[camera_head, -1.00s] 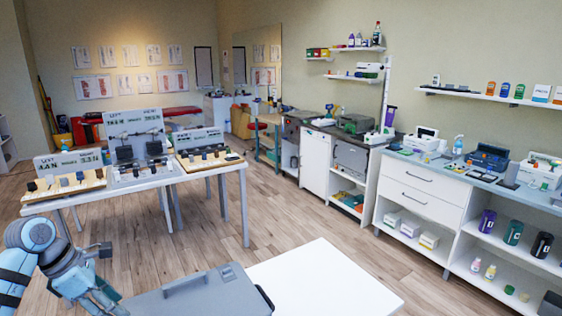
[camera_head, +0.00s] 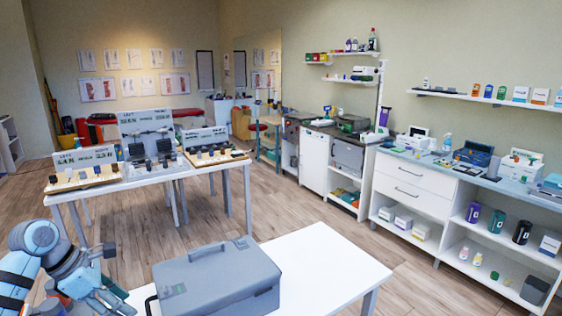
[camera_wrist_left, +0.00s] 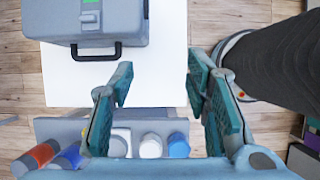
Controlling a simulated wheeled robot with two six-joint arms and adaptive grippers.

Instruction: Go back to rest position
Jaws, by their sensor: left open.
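My left gripper (camera_wrist_left: 158,95) is open in the left wrist view, with nothing between its two teal fingers. It hangs over the front edge of a white table, short of the handle of a grey case. In the head view my left gripper (camera_head: 112,295) is at the lower left, to the left of the case. My right gripper is in neither view.
The grey case (camera_head: 220,280) stands shut on the white table (camera_head: 335,262); its dark handle (camera_wrist_left: 97,52) faces the gripper. Several bottles (camera_wrist_left: 150,146) sit in a grey holder below the gripper. A display table (camera_head: 150,185) stands behind; wooden floor lies between.

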